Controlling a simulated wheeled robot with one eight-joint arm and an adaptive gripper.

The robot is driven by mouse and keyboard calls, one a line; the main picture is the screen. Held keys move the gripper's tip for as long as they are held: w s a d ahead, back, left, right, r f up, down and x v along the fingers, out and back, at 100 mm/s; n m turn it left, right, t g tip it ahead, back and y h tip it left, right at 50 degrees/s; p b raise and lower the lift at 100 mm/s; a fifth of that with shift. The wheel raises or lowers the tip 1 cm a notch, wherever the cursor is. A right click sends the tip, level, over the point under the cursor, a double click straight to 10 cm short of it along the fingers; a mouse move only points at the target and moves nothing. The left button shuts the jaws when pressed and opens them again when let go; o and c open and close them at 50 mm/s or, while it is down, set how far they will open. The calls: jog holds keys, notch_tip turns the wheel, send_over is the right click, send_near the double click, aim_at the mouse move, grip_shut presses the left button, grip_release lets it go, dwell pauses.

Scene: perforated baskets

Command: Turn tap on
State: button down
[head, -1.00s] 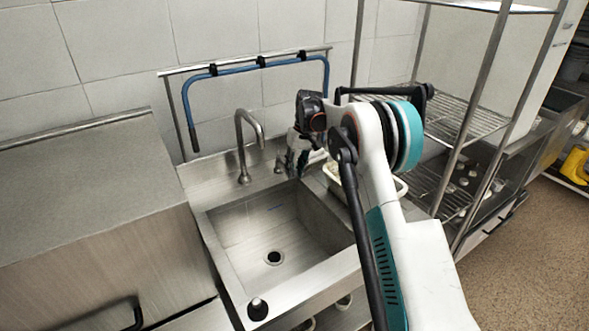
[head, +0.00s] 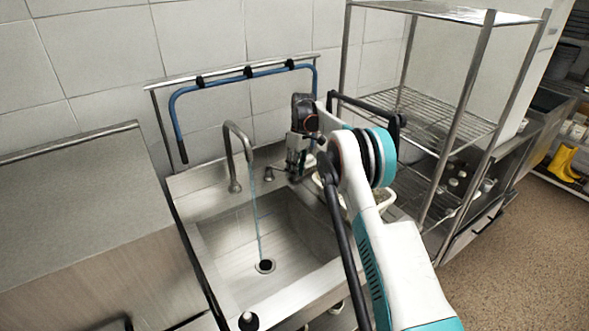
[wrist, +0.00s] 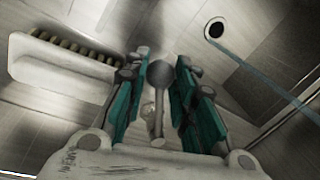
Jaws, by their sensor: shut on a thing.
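The tap has a curved metal spout (head: 236,155) at the back of the steel sink (head: 225,255). A thin stream of water (head: 258,225) runs from it down to the drain; the stream also shows in the wrist view (wrist: 262,75). My gripper (head: 296,172) is at the back right of the sink, right of the spout. In the wrist view, the tap handle (wrist: 159,75), a thin rod with a round knob, stands between my two teal-sided fingers, which are shut on it. In the head view the handle's grip is hidden by my gripper.
A pale basket (head: 378,205) stands right of the sink, partly behind my arm. A blue hose (head: 235,72) hangs on a wall rail above the tap. A wire shelf rack (head: 440,118) stands at the right. A steel counter (head: 75,200) is at the left.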

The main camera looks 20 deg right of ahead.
jog(key=shift+w+d, duration=0.1)
jog(key=shift+w, duration=0.05)
dwell(0.3)
jog(key=c, duration=1.3)
grip_release()
notch_tip(320, 180, up, 12)
jog(key=w+d, duration=0.1)
jog(key=shift+w+d+f, duration=0.15)
jog(key=shift+w+d, duration=0.15)
jog(key=shift+d, duration=0.05)
jog(key=shift+c, duration=0.6)
